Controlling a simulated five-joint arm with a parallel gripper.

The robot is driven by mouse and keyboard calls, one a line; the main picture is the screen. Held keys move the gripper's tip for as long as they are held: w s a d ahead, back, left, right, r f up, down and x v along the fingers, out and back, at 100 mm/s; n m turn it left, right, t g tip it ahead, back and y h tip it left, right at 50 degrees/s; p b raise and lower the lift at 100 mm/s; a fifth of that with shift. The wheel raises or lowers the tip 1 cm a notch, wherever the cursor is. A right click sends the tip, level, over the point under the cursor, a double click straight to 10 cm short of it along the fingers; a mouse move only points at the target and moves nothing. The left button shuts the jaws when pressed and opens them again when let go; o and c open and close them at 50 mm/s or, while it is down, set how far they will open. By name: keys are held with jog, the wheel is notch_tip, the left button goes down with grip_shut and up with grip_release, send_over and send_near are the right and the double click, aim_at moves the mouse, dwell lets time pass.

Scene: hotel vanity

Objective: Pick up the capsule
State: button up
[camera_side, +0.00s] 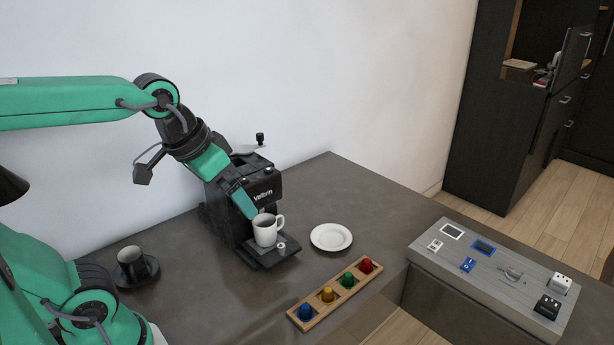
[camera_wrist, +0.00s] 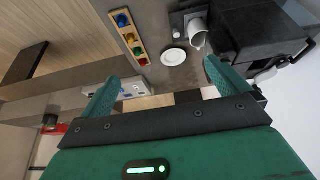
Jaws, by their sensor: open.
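Several coloured capsules sit in a row in a wooden holder (camera_side: 317,309): a blue capsule (camera_side: 305,311), a yellow capsule (camera_side: 327,294), a green capsule (camera_side: 347,280) and a red capsule (camera_side: 366,265). In the wrist view the blue capsule (camera_wrist: 122,20) is at the top and the red one (camera_wrist: 142,61) is nearest my fingers. My gripper (camera_side: 247,207) is by the coffee machine and the white mug, apart from the capsules and to their left. In the wrist view my gripper (camera_wrist: 167,88) is open, with nothing between its teal fingers.
A black coffee machine (camera_side: 265,190) stands near the wall, with a white mug (camera_side: 265,231) on its tray. A white plate (camera_side: 331,237) lies beside it. A dark cup on a saucer (camera_side: 150,276) is at left. A grey switch panel (camera_side: 490,278) is at right.

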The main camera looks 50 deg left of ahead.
jog(key=shift+t, duration=0.3)
jog(key=s, duration=0.1)
jog(key=s+f, duration=0.2)
jog(key=shift+s+a+f, duration=0.1)
jog(key=shift+s+a, duration=0.15)
jog(key=shift+a, duration=0.1)
jog(key=c, duration=1.1)
